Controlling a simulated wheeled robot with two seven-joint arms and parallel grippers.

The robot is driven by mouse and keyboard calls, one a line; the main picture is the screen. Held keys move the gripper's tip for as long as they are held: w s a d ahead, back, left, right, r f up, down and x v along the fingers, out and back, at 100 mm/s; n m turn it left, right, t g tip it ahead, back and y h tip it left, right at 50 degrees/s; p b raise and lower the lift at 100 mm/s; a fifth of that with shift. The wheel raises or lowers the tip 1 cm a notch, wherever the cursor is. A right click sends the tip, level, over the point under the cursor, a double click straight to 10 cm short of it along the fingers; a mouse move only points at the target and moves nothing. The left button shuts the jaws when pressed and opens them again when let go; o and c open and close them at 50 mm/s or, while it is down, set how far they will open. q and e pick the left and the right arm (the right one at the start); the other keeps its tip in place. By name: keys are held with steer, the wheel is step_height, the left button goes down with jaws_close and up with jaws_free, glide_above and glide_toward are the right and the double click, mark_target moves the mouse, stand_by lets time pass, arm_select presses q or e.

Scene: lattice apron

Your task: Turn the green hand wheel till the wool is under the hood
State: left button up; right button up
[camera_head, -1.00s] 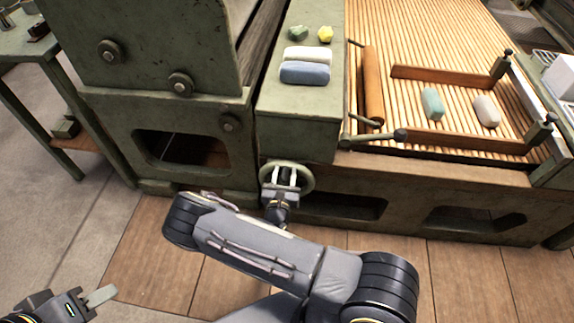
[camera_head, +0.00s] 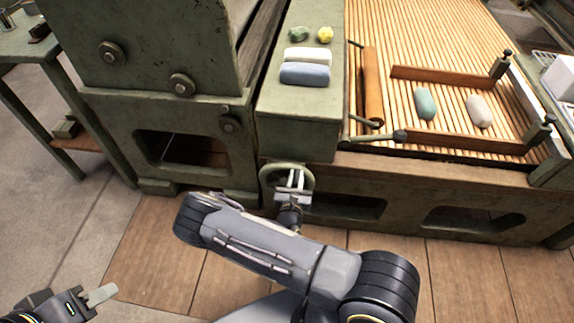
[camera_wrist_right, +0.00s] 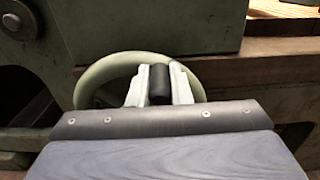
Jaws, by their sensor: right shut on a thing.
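The green hand wheel (camera_head: 264,186) is on the machine's front, below the green ledge; it also shows in the right wrist view (camera_wrist_right: 98,76). A teal wool roll (camera_head: 425,104) and a beige wool roll (camera_head: 480,111) lie on the slatted lattice (camera_head: 440,45). The tall green housing (camera_head: 165,45) at the left may be the hood. My left gripper (camera_head: 101,295) is low at the left, away from everything; its opening is unclear.
On the green ledge (camera_head: 300,125) lie a white roll (camera_head: 308,56), a blue roll (camera_head: 305,74), a green lump (camera_head: 299,34) and a yellow lump (camera_head: 325,34). Wooden rails (camera_head: 450,141) flank the wool.

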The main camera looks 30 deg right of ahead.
mark_target(312, 181)
steer(key=shift+d, duration=0.1)
steer(key=shift+s+d+f+b, duration=0.15)
steer(key=shift+s+d+f, duration=0.3)
steer(key=shift+d+f, duration=0.15)
steer(key=shift+s+d+f+b, duration=0.15)
steer(key=shift+s+d+f, duration=0.3)
steer(key=shift+d, duration=0.15)
steer(key=shift+s+d+f+b, duration=0.15)
steer(key=shift+d+f+b, duration=0.15)
steer(key=shift+f, duration=0.25)
steer(key=shift+s+d+f+b, duration=0.2)
steer(key=shift+d+f+b, duration=0.05)
steer(key=shift+f, duration=0.3)
steer(key=shift+s+d+f+b, duration=0.15)
steer(key=shift+d+f+b, duration=0.15)
steer(key=shift+f, duration=0.25)
